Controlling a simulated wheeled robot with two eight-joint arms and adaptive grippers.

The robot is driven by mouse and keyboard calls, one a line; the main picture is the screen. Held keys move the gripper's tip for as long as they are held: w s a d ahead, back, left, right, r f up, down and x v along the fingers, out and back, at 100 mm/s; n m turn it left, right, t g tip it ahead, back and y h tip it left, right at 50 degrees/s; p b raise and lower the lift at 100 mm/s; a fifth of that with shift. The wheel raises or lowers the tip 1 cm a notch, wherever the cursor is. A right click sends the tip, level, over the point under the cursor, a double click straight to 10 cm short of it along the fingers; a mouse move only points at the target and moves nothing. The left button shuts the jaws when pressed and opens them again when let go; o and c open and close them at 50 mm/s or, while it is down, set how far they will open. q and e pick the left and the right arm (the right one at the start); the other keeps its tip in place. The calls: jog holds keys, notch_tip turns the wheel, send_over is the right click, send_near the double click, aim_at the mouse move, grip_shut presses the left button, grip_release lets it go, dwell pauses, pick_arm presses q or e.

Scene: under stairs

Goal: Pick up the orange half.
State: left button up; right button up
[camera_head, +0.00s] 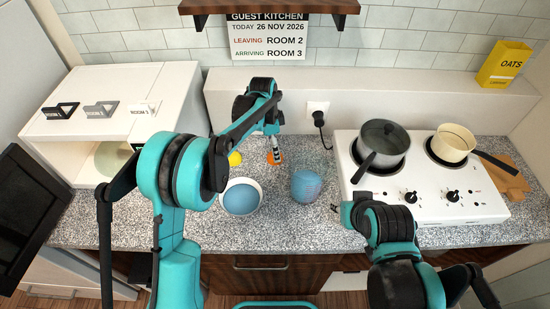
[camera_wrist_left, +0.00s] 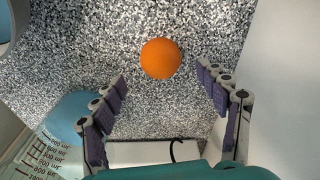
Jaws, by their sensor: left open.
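The orange half (camera_wrist_left: 161,58) lies on the speckled counter in the left wrist view, its rounded orange side showing. In the head view the orange half (camera_head: 276,158) is a small orange patch near the back of the counter, partly covered by my gripper. My left gripper (camera_head: 272,132) points down just above it. In the left wrist view its two fingers (camera_wrist_left: 161,74) are spread wide, with the orange half between and slightly beyond the tips. Nothing is held.
A white bowl with blue inside (camera_head: 241,199) and a blue measuring jug (camera_head: 306,186) stand in front of the orange half. The jug also shows at left in the wrist view (camera_wrist_left: 55,148). A yellow item (camera_head: 235,159) is partly hidden. The stove (camera_head: 425,188) is at right.

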pick_arm(q)
notch_tip(320, 180, down, 4)
jog(key=shift+w+f+b, duration=0.1)
jog(key=shift+b, duration=0.45)
jog(key=shift+c, duration=0.6)
jog(key=c, duration=1.1)
jog(key=shift+c, duration=0.2)
notch_tip(320, 180, up, 10)
jog(key=p, duration=0.2)
jog(key=shift+p, duration=0.3)
